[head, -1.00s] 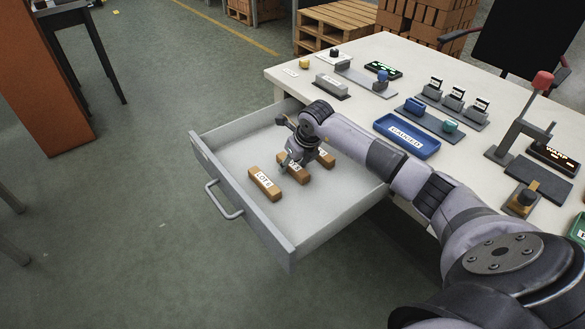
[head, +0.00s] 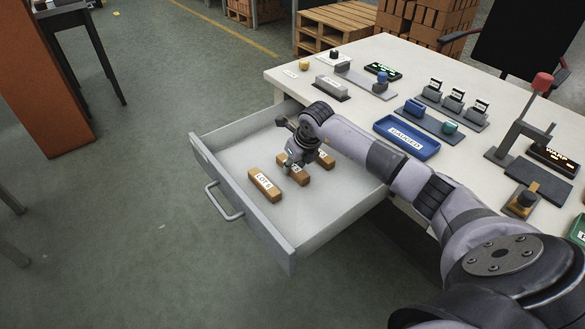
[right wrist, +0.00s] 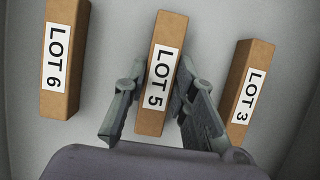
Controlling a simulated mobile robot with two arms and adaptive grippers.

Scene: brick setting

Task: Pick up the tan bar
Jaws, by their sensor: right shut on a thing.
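Several tan bars with white labels lie in the open drawer. The LOT 5 bar (right wrist: 156,95) is in the middle of the right wrist view, and it also shows in the head view (head: 300,177). My right gripper (right wrist: 161,76) is shut on it, one finger on each long side; in the head view the gripper (head: 290,167) covers part of this bar. The LOT 6 bar (right wrist: 64,60) lies apart to its left and the LOT 3 bar (right wrist: 246,90) to its right. My left gripper is not in view.
The grey drawer (head: 242,209) sticks out from the white table (head: 300,74), with walls around the bars. The drawer floor left of LOT 6 is bare.

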